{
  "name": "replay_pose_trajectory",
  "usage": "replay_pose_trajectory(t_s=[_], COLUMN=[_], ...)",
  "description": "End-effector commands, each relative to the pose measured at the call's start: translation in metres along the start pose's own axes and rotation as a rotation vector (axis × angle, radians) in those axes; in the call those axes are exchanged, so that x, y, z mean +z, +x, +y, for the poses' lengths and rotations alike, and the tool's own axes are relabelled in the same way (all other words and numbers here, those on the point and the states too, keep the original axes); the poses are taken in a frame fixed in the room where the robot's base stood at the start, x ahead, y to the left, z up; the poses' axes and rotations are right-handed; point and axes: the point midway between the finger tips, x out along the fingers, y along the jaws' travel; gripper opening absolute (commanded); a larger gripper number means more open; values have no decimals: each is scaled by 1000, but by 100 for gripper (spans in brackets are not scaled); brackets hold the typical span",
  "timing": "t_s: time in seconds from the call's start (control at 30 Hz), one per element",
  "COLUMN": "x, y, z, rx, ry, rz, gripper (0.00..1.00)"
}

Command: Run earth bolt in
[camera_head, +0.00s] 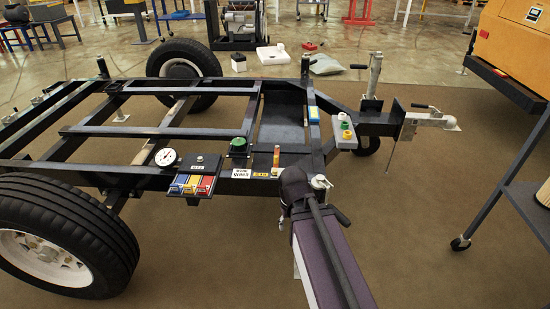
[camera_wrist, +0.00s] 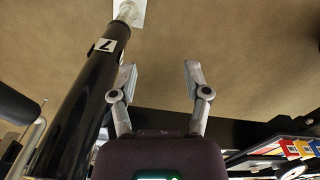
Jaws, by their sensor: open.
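My gripper (camera_wrist: 160,78) is open in the wrist view, with nothing between its two grey fingers and brown floor beyond them. In the head view my purple arm reaches up from the bottom toward the trailer's near rail, and its fingers cannot be made out. The black trailer frame (camera_head: 160,132) fills the left and middle. On its near rail stands a small upright post with red and yellow bands (camera_head: 276,157), beside a yellow label (camera_head: 260,175). I cannot tell which part is the earth bolt.
A black tube labelled 7 (camera_wrist: 85,90) stands close left of my fingers. A coloured panel (camera_head: 192,184) also shows in the wrist view (camera_wrist: 297,149). A gauge (camera_head: 165,157), green-topped box (camera_head: 238,146) and button box (camera_head: 343,131) sit on the frame. A wheel (camera_head: 65,240) stands left.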

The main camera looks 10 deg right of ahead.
Motion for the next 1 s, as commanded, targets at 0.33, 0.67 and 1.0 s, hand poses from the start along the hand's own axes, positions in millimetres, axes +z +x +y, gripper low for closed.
replay_pose_trajectory(t_s=[0.33, 0.67, 1.0], x=[-19, -78, -148], y=[-68, -103, -120], z=[1, 3, 6], rx=[0, 0, 0], ry=[-117, -496, -985], rz=[0, 0, 0], gripper=[61, 61, 61])
